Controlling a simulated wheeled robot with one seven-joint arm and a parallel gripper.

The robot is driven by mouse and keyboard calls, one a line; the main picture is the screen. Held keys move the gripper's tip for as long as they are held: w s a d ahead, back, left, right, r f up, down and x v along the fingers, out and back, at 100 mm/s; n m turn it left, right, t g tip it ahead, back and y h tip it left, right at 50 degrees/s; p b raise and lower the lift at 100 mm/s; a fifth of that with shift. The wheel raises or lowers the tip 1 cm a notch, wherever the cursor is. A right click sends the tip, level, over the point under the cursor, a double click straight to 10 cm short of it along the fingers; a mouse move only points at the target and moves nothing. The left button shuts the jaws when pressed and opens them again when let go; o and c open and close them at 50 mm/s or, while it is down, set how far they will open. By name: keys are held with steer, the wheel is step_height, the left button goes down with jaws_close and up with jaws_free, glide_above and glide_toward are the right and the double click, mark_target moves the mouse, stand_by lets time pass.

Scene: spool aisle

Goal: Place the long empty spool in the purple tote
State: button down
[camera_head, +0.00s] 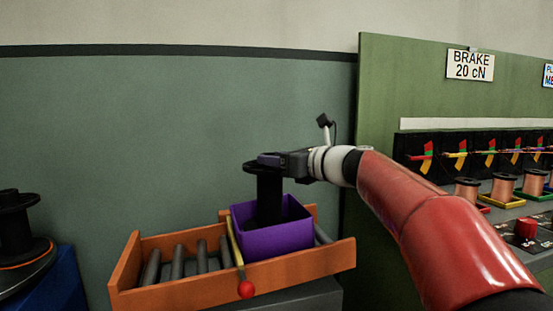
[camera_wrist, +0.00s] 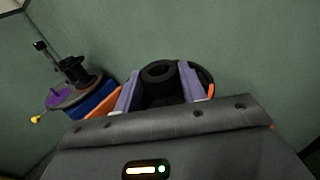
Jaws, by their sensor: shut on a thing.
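The long empty spool (camera_head: 269,195) is black and upright, with a wide round top flange. My gripper (camera_head: 268,159) is shut on its upper part, just at the top flange. In the wrist view the spool's hollow top (camera_wrist: 158,72) shows between the two purple-grey fingers of my gripper (camera_wrist: 160,88). The purple tote (camera_head: 275,243) is an open box on the orange roller tray. The spool's lower part is inside the tote's outline, behind its front wall. Its bottom end is hidden, so I cannot tell whether it touches the tote floor.
The orange roller tray (camera_head: 190,293) holds grey rollers and a yellow lever with a red knob (camera_head: 246,289). At the left, a black spool (camera_head: 16,222) stands on a round plate over a blue base (camera_head: 55,292). At the right is a green panel (camera_head: 379,120) with copper spools (camera_head: 504,187).

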steer(key=shift+f, duration=0.4)
steer(key=c, duration=0.8)
jaws_free()
